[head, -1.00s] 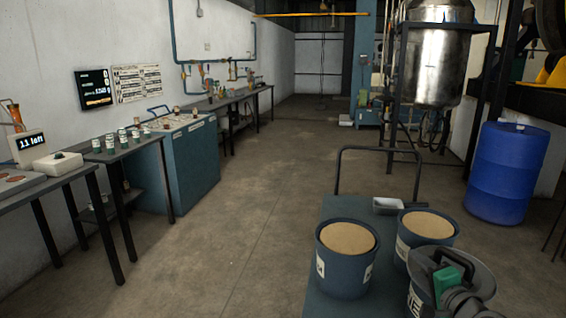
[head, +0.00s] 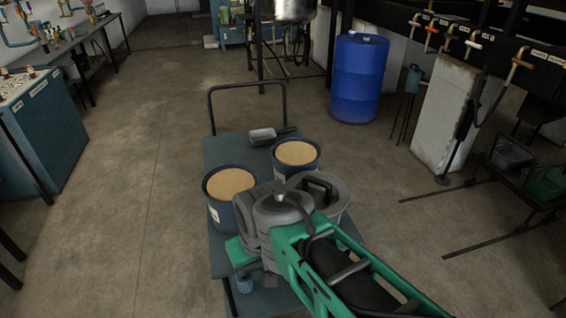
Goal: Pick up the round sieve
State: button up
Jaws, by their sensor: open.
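I cannot make out a round sieve for certain. A grey round piece (head: 338,184) lies over the third tub on the trolley, with a dark handle-like loop in front of it. My arm covers much of it, so I cannot tell whether it is a lid or the sieve. My green and grey arm reaches in from the lower right over the trolley (head: 228,150). Its fingers are hidden behind the arm's own links.
Two tubs of tan powder, a left one (head: 229,183) and a right one (head: 297,154), stand on the trolley. A metal scoop (head: 263,136) lies behind them. A blue drum (head: 359,78) stands beyond. Open floor (head: 130,220) lies left; low rails (head: 425,195) lie right.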

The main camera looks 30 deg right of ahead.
aim_at(331, 196)
jog(key=u, duration=0.35)
jog(key=k, duration=0.45)
jog(key=u, duration=0.85)
jog(key=i, duration=0.95)
jog(key=z, duration=0.95)
jog(key=i, duration=0.25)
jog(key=z, duration=0.3)
